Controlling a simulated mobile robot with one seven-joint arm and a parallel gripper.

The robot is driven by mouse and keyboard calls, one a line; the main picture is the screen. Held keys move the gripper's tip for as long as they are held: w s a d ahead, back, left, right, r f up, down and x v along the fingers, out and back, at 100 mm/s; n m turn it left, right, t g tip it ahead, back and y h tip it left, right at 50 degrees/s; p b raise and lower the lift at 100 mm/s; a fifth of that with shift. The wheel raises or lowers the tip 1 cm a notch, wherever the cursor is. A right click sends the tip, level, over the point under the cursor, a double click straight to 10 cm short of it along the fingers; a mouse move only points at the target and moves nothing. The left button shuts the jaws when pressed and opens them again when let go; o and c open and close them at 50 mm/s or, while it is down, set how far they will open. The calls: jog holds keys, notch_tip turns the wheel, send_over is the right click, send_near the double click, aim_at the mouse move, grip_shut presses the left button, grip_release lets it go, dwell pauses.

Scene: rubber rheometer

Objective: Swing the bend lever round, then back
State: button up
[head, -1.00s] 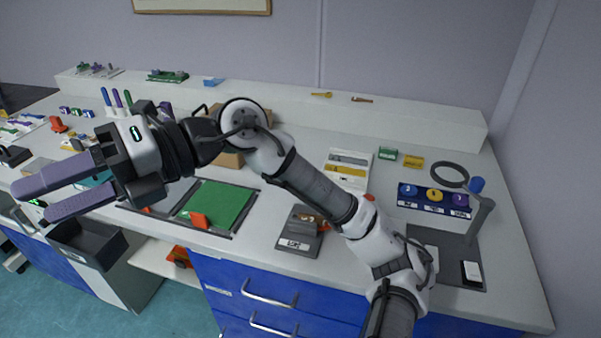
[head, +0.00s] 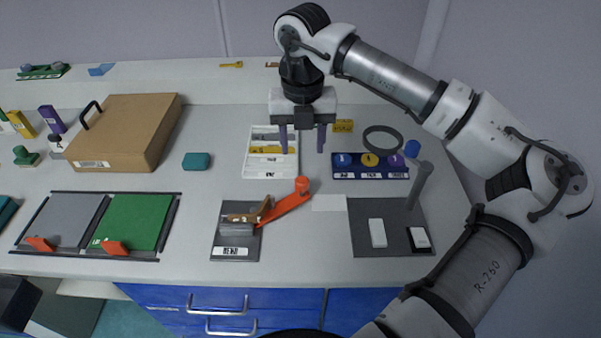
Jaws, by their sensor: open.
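The bend fixture (head: 237,239) is a grey plate and block with a label reading BEND, near the front of the bench in the head view. Its orange-red bend lever (head: 286,207) slants up and to the right from the block and ends in a round knob (head: 301,185). A brown piece (head: 247,214) sits at the top of the block. My gripper (head: 303,151) points down above and behind the knob, with its two fingers apart and nothing between them. The fingers look clear of the lever.
A white tray (head: 258,171) lies behind the lever. A blue holder (head: 372,172) with round pieces stands to the right, with a black ring (head: 383,138) behind it. A grey mat (head: 361,239) carries a post (head: 418,186). A cardboard box (head: 125,132) stands left.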

aim_at(302, 180)
notch_tip(302, 180, down, 10)
jog(key=shift+f+p, duration=0.25)
jog(key=shift+p, duration=0.85)
grip_shut()
